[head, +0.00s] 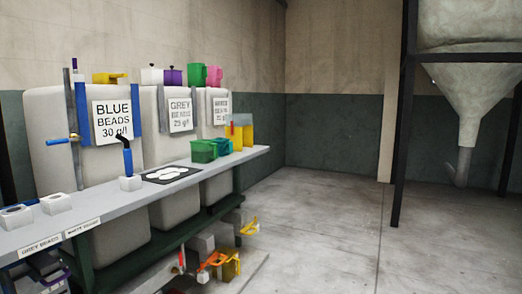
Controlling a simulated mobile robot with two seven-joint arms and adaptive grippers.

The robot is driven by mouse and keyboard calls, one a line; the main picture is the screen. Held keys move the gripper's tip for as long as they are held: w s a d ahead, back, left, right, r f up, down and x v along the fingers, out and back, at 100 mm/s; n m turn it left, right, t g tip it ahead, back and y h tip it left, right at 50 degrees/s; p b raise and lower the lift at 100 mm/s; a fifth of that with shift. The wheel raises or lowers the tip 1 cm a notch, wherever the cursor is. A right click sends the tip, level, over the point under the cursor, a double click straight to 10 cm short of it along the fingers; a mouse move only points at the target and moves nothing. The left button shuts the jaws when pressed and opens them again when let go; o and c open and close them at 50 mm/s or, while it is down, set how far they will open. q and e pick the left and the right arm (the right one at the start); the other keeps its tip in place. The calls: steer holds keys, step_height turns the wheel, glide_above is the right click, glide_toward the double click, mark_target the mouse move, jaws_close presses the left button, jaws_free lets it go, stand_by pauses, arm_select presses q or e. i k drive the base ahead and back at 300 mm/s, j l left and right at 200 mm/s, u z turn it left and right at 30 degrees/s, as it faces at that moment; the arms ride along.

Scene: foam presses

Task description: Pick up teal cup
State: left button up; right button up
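A small teal cup (222,146) stands on the long grey bench (105,217), toward its far right end. A green cup (204,151) stands just left of it and overlaps its left side in the view. A yellow container (246,131) stands close behind it on the right. Neither of my grippers shows in the head view.
A black mat (150,180) with white discs lies left of the cups. Grey bins with signs such as blue beads (114,122) stand behind the bench. Orange and yellow items (228,265) sit low below it. The floor (325,215) to the right is clear up to a hopper frame (405,120).

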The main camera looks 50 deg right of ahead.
mark_target(225, 146)
steer(key=z, duration=1.35)
steer(key=i+l+z, duration=0.1)
steer(key=i+l, duration=0.8)
steer(key=i+l+z, duration=0.15)
steer(key=i+l, duration=0.7)
steer(key=i, duration=0.15)
